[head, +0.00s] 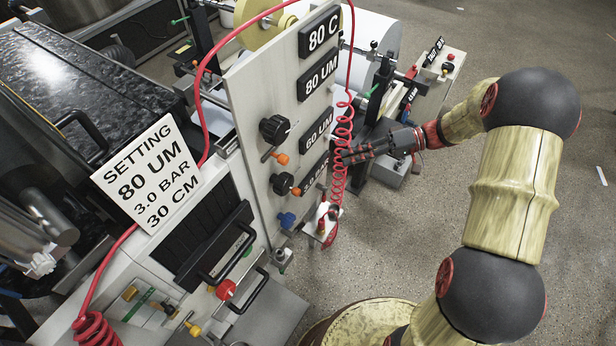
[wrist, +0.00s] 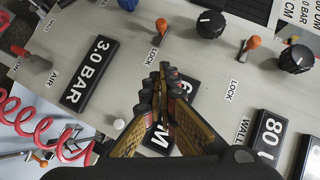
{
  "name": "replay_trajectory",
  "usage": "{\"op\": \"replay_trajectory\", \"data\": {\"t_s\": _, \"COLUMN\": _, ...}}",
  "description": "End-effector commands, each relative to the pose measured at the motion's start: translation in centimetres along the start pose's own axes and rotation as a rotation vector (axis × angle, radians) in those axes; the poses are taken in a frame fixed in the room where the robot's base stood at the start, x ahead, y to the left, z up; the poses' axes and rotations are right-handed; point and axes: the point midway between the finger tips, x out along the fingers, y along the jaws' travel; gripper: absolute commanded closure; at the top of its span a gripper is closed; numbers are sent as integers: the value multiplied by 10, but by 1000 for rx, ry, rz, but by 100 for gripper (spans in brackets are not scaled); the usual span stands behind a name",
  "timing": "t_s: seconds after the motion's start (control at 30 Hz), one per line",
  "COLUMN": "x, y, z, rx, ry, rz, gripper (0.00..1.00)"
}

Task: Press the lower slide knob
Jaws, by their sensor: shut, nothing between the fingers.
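The upright light panel (head: 245,110) carries two black dials. The lower black dial (head: 284,184) has an orange-tipped lever (head: 296,191) beside it; in the wrist view this dial (wrist: 210,23) is at the top. The upper black dial (head: 275,128) also shows at the right of the wrist view (wrist: 296,59). No label reads "slide", so I cannot tell surely which knob is the slide knob. My gripper (head: 345,158) is shut and empty, at the panel's right side. In the wrist view my gripper (wrist: 160,72) covers part of the 60 UM display, apart from both dials.
A red coiled hose (head: 342,140) hangs close to my gripper and crosses in front of it in the head view. A blue knob (head: 286,220) sits low on the panel. A setting sign (head: 150,175) stands left. Open floor (head: 400,240) lies right of the panel.

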Motion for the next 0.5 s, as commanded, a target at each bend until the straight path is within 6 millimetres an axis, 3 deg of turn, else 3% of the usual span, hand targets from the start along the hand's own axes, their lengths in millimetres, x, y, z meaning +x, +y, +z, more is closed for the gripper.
{"op": "replay_trajectory", "data": {"t_s": 0.33, "x": 2, "y": 0, "z": 0, "rx": -1, "ry": -2, "rz": 2, "gripper": 100}}
{"op": "replay_trajectory", "data": {"t_s": 0.5, "x": 18, "y": 1, "z": 1, "rx": 0, "ry": -2, "rz": 1, "gripper": 100}}
